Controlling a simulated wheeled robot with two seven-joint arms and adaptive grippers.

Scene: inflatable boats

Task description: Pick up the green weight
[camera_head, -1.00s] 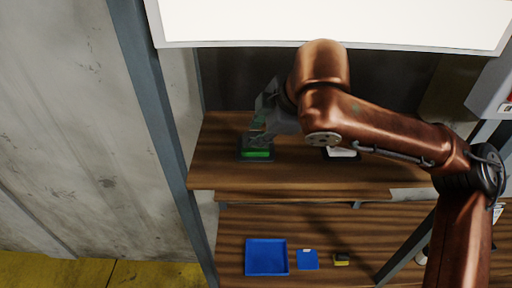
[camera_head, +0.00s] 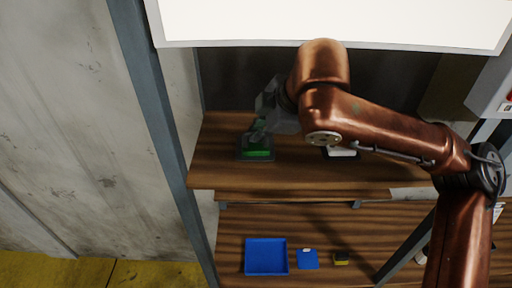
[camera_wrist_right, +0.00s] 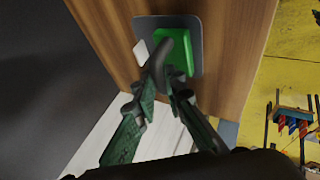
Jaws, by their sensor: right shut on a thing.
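The green weight (camera_head: 258,153) sits on a dark square pad (camera_head: 241,157) at the left end of the upper wooden shelf. In the right wrist view the weight (camera_wrist_right: 175,62) is a bright green block with a dark curved part at its top. My right gripper (camera_head: 261,133) is directly over the weight, and its fingers (camera_wrist_right: 170,84) are shut on it. The fingers partly hide the weight. I cannot tell whether the weight is clear of the pad. My left gripper is not in view.
A dark pad with a white item (camera_head: 341,152) lies further right on the upper shelf, partly under my right arm. The lower shelf holds a blue tray (camera_head: 266,257), a small blue item (camera_head: 307,260) and a yellow-and-black item (camera_head: 341,259). A metal post (camera_head: 160,120) stands left.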

